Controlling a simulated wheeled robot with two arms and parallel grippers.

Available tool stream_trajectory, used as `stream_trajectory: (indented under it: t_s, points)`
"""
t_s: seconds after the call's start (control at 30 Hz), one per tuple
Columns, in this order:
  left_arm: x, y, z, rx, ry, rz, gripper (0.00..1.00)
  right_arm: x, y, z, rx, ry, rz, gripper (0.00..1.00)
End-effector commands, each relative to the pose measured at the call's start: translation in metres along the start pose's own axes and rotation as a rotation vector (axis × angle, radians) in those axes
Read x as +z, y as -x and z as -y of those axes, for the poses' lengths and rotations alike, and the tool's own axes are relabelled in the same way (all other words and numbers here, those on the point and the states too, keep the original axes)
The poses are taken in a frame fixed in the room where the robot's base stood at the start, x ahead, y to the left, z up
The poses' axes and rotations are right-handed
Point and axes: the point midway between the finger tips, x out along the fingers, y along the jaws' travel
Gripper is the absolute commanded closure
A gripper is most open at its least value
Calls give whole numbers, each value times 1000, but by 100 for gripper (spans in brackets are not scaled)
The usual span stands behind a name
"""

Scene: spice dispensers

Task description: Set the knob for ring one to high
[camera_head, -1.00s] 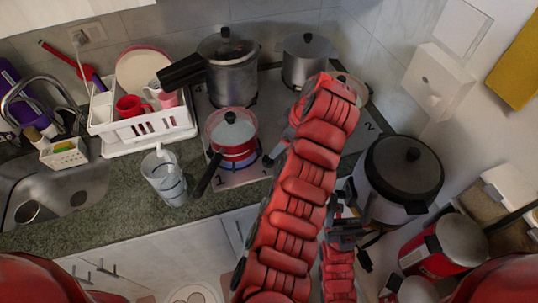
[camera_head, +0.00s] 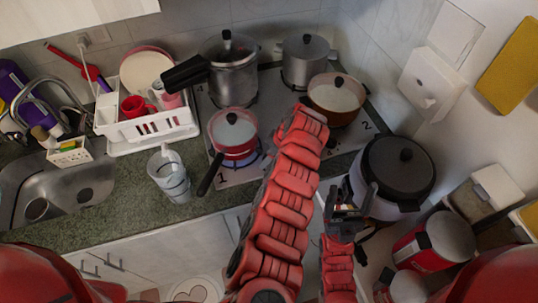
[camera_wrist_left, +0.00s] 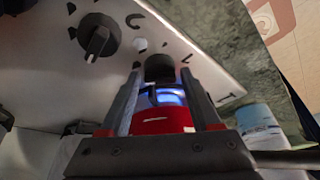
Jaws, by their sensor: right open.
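A red lidded pot (camera_head: 234,143) stands on the front-left ring over a blue flame, beside the printed 1 on the steel cooktop (camera_head: 238,181). In the left wrist view, a dark knob (camera_wrist_left: 160,67) sits between and just beyond the fingertips of my left gripper (camera_wrist_left: 161,78), with a gap on each side. A second dark knob (camera_wrist_left: 97,37) is to its left on the pale panel. I cannot tell which ring each serves. My left gripper is hidden in the head view. My right gripper (camera_head: 348,212) is open and empty beside the cooker.
A large steel pot (camera_head: 232,80), a smaller steel pot (camera_head: 305,65) and an orange lidded pot (camera_head: 337,95) fill the other rings. A cooker (camera_head: 397,172) stands at right. A glass (camera_head: 170,175) and a dish rack (camera_head: 150,130) are at left.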

Motion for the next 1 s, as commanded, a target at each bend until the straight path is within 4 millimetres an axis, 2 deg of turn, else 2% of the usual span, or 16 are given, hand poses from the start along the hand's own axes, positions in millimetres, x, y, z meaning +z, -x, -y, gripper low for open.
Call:
stream_trajectory:
  t_s: [0.03, 0.33, 0.43, 0.6, 0.83, 0.87, 1.0]
  points:
    - [0, 0, 0, 0, 0, 0, 47, 0, 0, 0, 0, 0, 0, 22]
    - [0, 0, 0, 1, -1, 0, 100, 0, 0, 0, 0, 0, 0, 22]
    - [0, 1, 0, 1, -4, 0, 100, 0, -1, 0, 0, 0, 0, 22]
    - [-1, 3, 2, 25, -71, -1, 100, -3, -16, -1, 0, 0, 0, 22]
    - [0, 0, 1, 31, -81, 0, 100, -2, -13, -1, 0, 0, 0, 22]
    - [1, 0, 1, 31, -81, 0, 50, -2, -13, -1, 0, 0, 0, 22]
    - [0, 0, 1, 32, -80, 0, 25, -2, -13, -1, 0, 0, 0, 22]
